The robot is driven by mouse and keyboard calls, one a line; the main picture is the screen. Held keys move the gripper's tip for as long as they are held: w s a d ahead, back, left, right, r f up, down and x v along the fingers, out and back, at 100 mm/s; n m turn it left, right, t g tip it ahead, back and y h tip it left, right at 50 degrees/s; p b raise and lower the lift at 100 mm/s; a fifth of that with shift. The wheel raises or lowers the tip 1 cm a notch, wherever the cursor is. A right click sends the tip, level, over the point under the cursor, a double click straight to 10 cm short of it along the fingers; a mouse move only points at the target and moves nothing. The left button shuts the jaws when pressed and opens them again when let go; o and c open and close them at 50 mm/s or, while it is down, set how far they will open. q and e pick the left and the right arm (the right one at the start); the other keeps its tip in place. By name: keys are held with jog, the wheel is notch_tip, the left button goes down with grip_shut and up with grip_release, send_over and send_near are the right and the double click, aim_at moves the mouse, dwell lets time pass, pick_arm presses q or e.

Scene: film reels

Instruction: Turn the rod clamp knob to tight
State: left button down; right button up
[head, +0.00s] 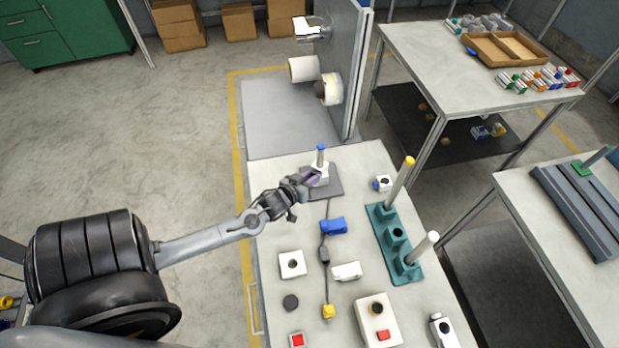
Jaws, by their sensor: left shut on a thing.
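A white clamp block (321,167) with an upright blue-topped rod (321,152) stands on a dark grey plate (332,188) near the far left part of the table. My left gripper (309,179) reaches in from the left and is shut at the near left side of the clamp. A small purple part shows at the fingertips; the knob itself is mostly hidden by the fingers, and I cannot read its setting. The rod looks upright. My right gripper is not in view.
A teal rack (408,268) with a yellow-topped post (402,178) and a white post (424,243) stands to the right. A blue part (334,226) on a cable, white blocks (292,264) and a red-button box (377,322) lie nearer. A tall panel (348,75) rises beyond the table.

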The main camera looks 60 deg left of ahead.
pick_arm(q)
jog(key=m+p, duration=0.1)
jog(key=m+y+p, duration=0.1)
jog(key=p, duration=0.1)
jog(key=shift+w+d+r+g+y, duration=0.1)
jog(key=shift+d+r+g+y, duration=0.1)
jog(key=shift+g+y, duration=0.15)
jog(key=shift+d+f+m+g+y+p, duration=0.1)
jog(key=shift+m+g+y+p, duration=0.1)
jog(key=shift+m+y+p, duration=0.35)
jog(key=shift+f+m+g+y+p, duration=0.1)
jog(key=shift+m+g+y+p, duration=0.1)
jog(key=shift+m+p, duration=0.5)
jog(key=c, duration=0.9)
grip_release()
